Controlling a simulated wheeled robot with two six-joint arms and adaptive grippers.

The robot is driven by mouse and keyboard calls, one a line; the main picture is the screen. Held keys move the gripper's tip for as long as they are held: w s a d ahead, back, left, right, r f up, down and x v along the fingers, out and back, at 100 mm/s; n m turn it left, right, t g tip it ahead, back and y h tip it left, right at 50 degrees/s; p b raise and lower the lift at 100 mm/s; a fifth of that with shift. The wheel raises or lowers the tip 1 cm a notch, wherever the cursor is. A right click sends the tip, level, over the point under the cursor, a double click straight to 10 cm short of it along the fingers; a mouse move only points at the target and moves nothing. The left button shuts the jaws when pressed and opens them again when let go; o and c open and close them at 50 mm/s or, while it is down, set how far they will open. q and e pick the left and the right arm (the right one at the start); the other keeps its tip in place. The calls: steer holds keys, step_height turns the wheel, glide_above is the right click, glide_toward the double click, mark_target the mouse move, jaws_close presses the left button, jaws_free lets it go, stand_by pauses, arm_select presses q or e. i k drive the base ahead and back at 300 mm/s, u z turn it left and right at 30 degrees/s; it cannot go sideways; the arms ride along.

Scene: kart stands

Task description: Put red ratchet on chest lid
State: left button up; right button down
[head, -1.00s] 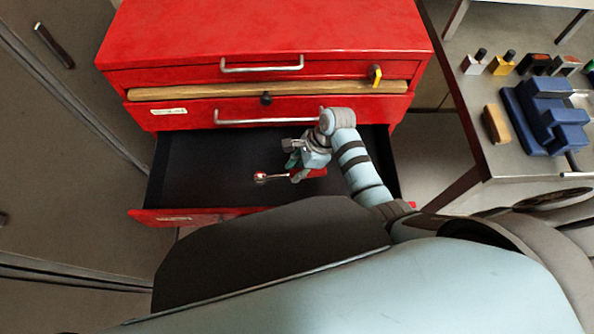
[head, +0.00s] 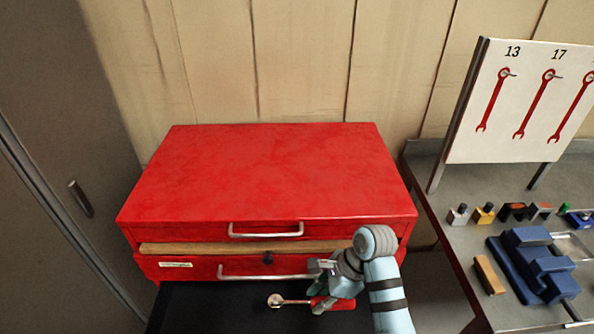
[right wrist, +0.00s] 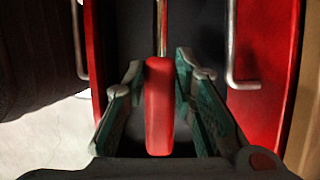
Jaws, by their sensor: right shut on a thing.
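The red ratchet (head: 340,304), with a red handle and a shiny round metal head, is in my right gripper (head: 322,290), over the open drawer at the bottom of the head view. In the right wrist view, the fingers (right wrist: 160,95) are on both sides of the red handle (right wrist: 159,108), with the shaft pointing away. The chest lid (head: 270,175) is a flat, bare red top, above and behind the gripper in the head view. My left gripper is out of view.
The open dark drawer (head: 200,308) juts out below the chest's front handles (head: 265,230). To the right, a bench holds blue blocks (head: 535,262), small coloured parts and a white wrench board (head: 530,105). A grey cabinet (head: 60,130) stands at left.

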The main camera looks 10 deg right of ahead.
mark_target(314, 183)
steer(key=z, duration=0.65)
steer(key=k, duration=1)
steer(key=u, duration=0.95)
steer(key=i, duration=0.5)
